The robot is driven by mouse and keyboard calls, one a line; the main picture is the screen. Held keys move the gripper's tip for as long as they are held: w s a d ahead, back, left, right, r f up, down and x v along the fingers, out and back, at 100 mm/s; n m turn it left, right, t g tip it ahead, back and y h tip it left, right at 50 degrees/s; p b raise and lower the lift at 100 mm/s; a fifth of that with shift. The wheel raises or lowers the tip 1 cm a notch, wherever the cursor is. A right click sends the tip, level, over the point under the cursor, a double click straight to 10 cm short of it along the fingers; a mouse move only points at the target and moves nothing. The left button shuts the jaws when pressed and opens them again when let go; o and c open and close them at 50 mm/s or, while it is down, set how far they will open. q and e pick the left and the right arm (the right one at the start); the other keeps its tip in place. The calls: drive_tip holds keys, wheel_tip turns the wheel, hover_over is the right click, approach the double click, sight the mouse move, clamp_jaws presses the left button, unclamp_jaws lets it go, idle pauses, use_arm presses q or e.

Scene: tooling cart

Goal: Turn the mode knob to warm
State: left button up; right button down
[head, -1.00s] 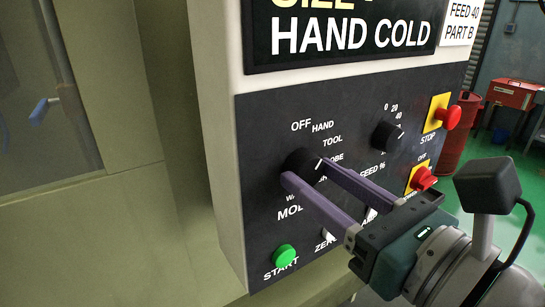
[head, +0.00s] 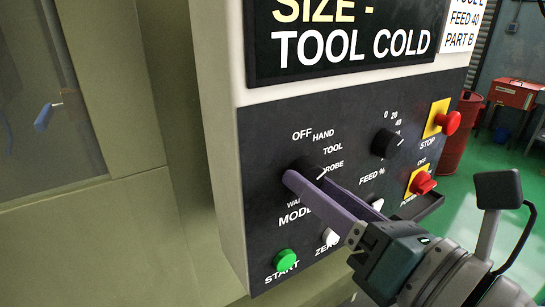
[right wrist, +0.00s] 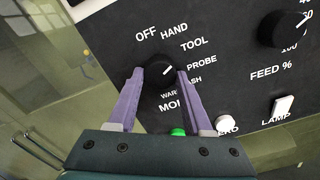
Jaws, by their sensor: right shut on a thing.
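The black mode knob (head: 307,166) sits on the dark control panel, ringed by the labels OFF, HAND, TOOL, PROBE and more. In the right wrist view the knob (right wrist: 158,76) has a white mark slanting up and right, roughly toward TOOL and PROBE. The WARM label (right wrist: 168,95) is below the knob, partly hidden by a finger. My right gripper (head: 307,179) has its purple fingers on either side of the knob, shut on it. The display (head: 350,40) reads TOOL COLD. My left gripper is not in view.
The feed knob (head: 386,140) is up and right of the mode knob. A red stop button (head: 449,123) and red power switch (head: 424,183) are at the panel's right. A green start button (head: 285,260) and white zero button (head: 332,237) are below.

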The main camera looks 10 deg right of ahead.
drive_tip(key=shift+r+m+p, duration=0.2)
drive_tip(key=shift+m+p, duration=1.8)
drive_tip(key=shift+m, duration=9.7)
drive_tip(key=shift+c, duration=1.6)
unclamp_jaws()
drive_tip(key=shift+s, duration=0.1)
